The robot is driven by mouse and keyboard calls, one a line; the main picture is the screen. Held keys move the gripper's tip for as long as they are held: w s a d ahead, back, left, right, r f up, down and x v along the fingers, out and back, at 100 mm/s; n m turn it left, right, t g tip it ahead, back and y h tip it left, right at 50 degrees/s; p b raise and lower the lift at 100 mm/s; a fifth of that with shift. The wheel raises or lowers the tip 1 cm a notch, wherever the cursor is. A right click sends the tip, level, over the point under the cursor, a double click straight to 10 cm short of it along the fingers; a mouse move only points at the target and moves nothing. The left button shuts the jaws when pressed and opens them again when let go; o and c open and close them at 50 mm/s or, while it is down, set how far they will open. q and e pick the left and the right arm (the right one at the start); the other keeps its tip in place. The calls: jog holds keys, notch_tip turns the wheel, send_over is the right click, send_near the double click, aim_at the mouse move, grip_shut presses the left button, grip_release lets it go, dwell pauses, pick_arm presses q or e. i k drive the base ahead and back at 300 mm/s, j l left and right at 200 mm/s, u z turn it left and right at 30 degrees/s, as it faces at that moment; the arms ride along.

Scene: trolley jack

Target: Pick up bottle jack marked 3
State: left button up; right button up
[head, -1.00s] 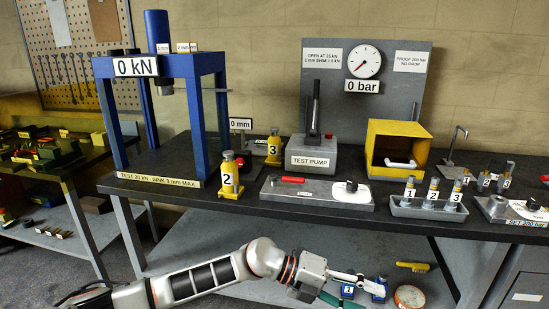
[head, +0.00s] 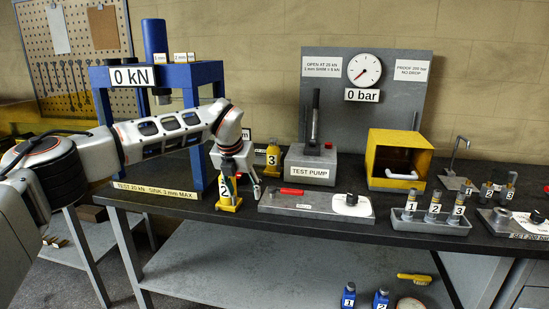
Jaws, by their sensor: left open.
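The yellow bottle jack marked 3 (head: 273,161) stands upright on the dark bench top, behind and to the right of my left gripper. My left gripper (head: 243,190) points down, open, over the bench. It is at the yellow bottle jack marked 2 (head: 229,204) and covers part of that jack. One finger overlaps jack 2 in the picture and the other hangs to its right. I cannot tell whether it touches jack 2. Jack 3 is apart from the fingers. My right gripper is not in view.
The blue press frame (head: 188,75) stands left. The test pump (head: 310,165) is right of jack 3. A grey plate with a red handle (head: 315,205) lies in front. Blue jacks marked 1 (head: 348,297) and 2 (head: 381,300) stand on the lower shelf.

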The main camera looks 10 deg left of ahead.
aim_at(273, 169)
jog(key=i, duration=1.4)
jog(key=l, duration=0.05)
